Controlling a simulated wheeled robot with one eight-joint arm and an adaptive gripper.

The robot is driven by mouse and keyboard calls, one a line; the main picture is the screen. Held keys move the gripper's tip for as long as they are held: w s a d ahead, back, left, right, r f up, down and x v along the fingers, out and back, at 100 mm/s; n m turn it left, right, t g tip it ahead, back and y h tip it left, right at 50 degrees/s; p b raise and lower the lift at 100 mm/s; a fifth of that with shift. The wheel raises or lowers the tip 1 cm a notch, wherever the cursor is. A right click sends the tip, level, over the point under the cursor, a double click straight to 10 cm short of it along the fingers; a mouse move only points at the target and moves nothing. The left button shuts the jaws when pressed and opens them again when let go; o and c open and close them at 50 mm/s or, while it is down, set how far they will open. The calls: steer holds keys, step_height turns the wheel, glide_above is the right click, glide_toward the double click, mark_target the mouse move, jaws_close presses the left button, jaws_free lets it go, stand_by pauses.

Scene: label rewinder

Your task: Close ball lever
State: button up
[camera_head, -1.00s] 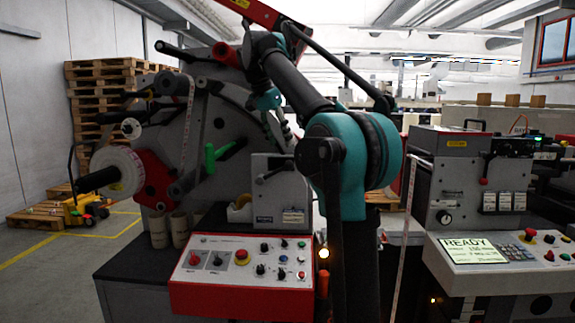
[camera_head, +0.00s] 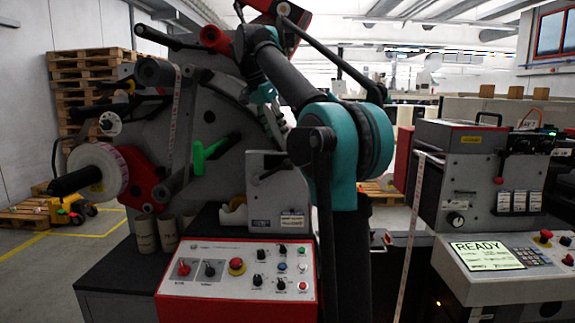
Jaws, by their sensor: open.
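My gripper (camera_head: 268,112) is at the end of my teal and black arm, in front of the rewinder's grey side plate. It looks open and empty, small and partly lost against the plate. On the right-hand machine, a short lever with a red ball end (camera_head: 499,180) hangs down from its dark rod, well to the right of my gripper. On the rewinder, a black lever (camera_head: 270,169) lies across the small grey box (camera_head: 262,212), below my gripper. A green handle (camera_head: 208,154) stands to its left. I cannot tell which lever is the ball lever. My gripper touches none of them.
The red-edged control panel (camera_head: 218,245) juts out low in front of the rewinder. A white label roll (camera_head: 100,172) with a black shaft sticks out at left. The right machine's console (camera_head: 500,262) shows READY. A white web strip (camera_head: 410,230) runs down between the machines.

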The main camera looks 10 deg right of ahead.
mark_target(288, 164)
steer(key=x, duration=1.2)
steer(key=shift+f, duration=0.2)
jaws_close()
